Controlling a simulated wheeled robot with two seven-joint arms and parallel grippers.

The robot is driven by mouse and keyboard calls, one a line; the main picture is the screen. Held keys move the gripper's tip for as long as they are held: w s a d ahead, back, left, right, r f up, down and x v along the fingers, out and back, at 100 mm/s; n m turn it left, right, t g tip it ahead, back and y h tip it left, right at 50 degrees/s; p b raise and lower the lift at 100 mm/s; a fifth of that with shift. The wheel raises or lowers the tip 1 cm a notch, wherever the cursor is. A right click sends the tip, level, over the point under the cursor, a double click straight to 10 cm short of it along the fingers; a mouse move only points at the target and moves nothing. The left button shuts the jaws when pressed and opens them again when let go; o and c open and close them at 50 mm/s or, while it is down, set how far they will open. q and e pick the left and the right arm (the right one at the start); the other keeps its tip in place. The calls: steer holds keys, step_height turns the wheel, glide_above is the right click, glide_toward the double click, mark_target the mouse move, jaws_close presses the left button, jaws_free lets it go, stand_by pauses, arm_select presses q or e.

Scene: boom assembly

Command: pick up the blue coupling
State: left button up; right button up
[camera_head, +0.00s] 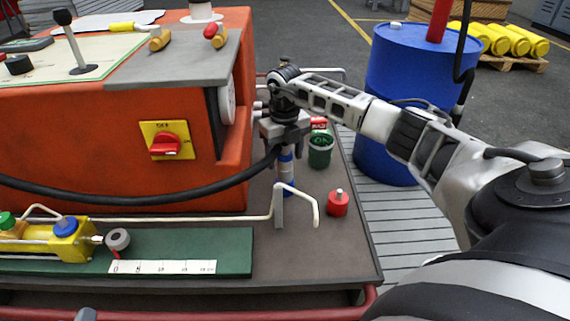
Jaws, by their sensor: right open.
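A slim upright piece with blue and pale bands (286,172), which looks like the blue coupling, stands on the grey table behind a white bent handle. My right gripper (285,143) points down directly over its upper end and is open. The gripper body hides the top of the piece, and I cannot tell whether the fingers touch it. My left gripper is not in view.
A white bent handle (294,206) stands just in front. A red knob-topped piece (338,204) and a dark green cup (320,152) are to the right. An orange housing (90,130) rises left, with a black hose (150,203) across it. A blue drum (410,70) stands behind my right arm.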

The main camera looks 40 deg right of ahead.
steer(key=c, duration=1.3)
steer(key=shift+r, duration=0.1)
